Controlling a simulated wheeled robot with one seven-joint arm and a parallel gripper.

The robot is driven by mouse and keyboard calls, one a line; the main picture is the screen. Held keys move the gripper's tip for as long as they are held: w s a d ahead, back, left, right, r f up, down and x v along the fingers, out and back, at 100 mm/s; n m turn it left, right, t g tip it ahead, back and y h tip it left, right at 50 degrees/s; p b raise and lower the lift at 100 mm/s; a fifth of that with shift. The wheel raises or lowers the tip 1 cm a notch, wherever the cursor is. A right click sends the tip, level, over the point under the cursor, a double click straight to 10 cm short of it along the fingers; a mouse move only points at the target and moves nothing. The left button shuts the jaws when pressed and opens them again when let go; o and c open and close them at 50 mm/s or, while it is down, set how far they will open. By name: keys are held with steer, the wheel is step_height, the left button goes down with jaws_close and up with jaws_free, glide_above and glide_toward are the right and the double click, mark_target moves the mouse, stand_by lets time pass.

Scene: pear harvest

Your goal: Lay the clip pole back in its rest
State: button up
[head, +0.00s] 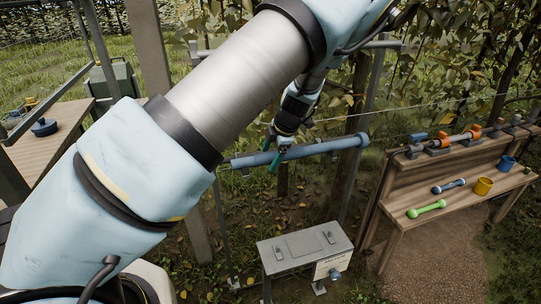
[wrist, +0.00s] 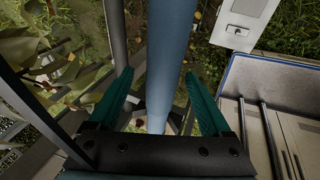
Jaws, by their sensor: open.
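A blue-grey pole (head: 325,148), which I take for the clip pole, lies nearly level across the middle of the head view, with a thicker collar at its right end. In the wrist view the pole (wrist: 170,50) runs lengthwise between my fingers. My gripper (head: 277,160), with green fingers, is at the pole left of its middle. In the wrist view my gripper (wrist: 158,82) is open, with a gap at the left finger; the right finger is close to the pole, contact unclear. I cannot tell what supports the pole or which part is its rest.
A grey metal box (head: 303,248) stands below the pole. A wooden bench (head: 455,195) at right holds a green dumbbell-shaped tool (head: 427,208), a blue one (head: 449,186) and a yellow cup (head: 483,186). Another wooden table (head: 70,145) is at left. Thin posts and wires stand around the pole.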

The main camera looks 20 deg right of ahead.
steer(key=b+v, duration=0.2)
steer(key=v, duration=0.9)
steer(key=w+a+f+m+g, duration=0.1)
steer(key=a+m+g, duration=0.15)
steer(key=a, duration=0.75)
steer(key=w+a+f+m+g, duration=0.1)
steer(key=w+a+m, duration=0.15)
steer(key=a, duration=0.65)
steer(key=s+a+r+m, duration=0.1)
steer(key=s+a+m, duration=0.2)
steer(key=a, duration=0.3)
steer(key=s+a+r+m+h, duration=0.1)
steer(key=s+a+m, duration=0.2)
steer(key=a+m, duration=0.2)
steer(key=s+a+r+m+h, duration=0.1)
steer(key=s+a+m, duration=0.3)
steer(key=a, duration=0.4)
steer(key=shift+a+r+m+t, duration=0.25)
steer(key=shift+m+t, duration=0.1)
steer(key=shift+m, duration=0.25)
